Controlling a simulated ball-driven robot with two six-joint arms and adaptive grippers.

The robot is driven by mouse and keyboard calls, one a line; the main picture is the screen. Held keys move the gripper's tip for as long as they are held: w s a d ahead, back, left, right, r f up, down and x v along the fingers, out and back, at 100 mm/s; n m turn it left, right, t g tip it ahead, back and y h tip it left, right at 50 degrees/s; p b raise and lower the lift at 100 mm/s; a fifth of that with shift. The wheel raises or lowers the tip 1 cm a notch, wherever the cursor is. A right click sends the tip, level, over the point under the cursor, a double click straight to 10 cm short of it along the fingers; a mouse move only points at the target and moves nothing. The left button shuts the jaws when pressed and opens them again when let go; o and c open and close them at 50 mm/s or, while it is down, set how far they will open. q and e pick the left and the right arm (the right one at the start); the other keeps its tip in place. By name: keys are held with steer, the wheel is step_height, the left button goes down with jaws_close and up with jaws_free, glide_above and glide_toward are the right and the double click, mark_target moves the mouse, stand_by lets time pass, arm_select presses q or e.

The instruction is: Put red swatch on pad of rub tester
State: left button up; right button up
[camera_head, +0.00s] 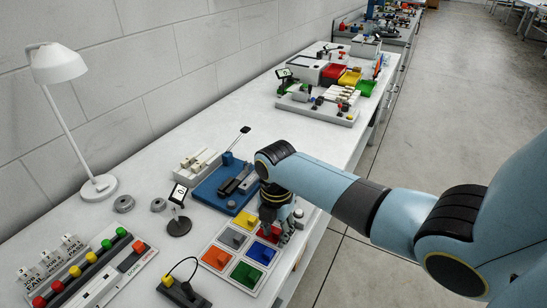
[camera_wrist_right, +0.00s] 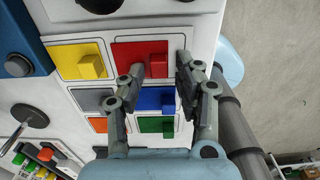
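The red swatch (camera_head: 265,237) lies in the back right cell of a white swatch tray (camera_head: 210,268). In the right wrist view, the red swatch (camera_wrist_right: 126,53) has a raised red grip block. My right gripper (camera_head: 287,236) is low over it and partly hides it in the head view. In the wrist view my right gripper (camera_wrist_right: 160,66) is open, its fingertips on either side of the grip block with gaps showing. The blue-based machine (camera_head: 212,196) behind the tray looks like the rub tester; I cannot make out its pad. My left gripper is not in view.
Yellow (camera_head: 244,220), grey (camera_head: 232,238), orange (camera_head: 216,257), blue (camera_head: 262,253) and green (camera_head: 245,274) swatches fill the other cells. A small display stand (camera_head: 178,212) stands left of the tray. A lamp (camera_head: 98,186) stands by the wall.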

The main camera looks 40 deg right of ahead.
jaws_close()
